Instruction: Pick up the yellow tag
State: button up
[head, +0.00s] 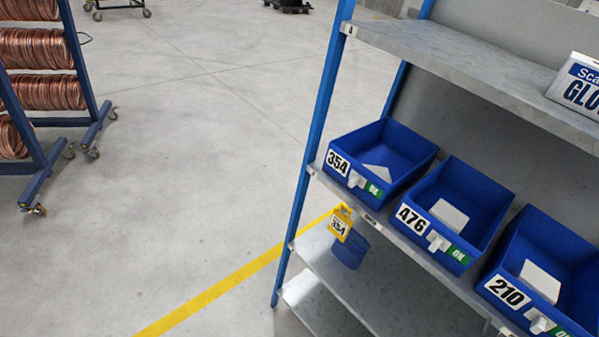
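The yellow tag (341,223) marked 354 hangs at the front edge of the shelf, below the blue bin (382,158) labelled 354. A small blue piece (350,250) shows just behind and below the tag; I cannot tell what it is. The tag is in front of the lower shelf and near the left blue post of the rack. My gripper is not in the head view.
Blue bins labelled 476 (469,197) and 210 (553,262) stand to the right on the same metal shelf. The upper shelf (445,52) juts out above them. A wheeled rack of copper coils (38,92) stands at the left. The grey floor (190,170) between is clear.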

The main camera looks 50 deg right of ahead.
aim_at(339, 225)
jog(key=z, duration=0.25)
jog(key=i, duration=0.95)
jog(key=z, duration=0.6)
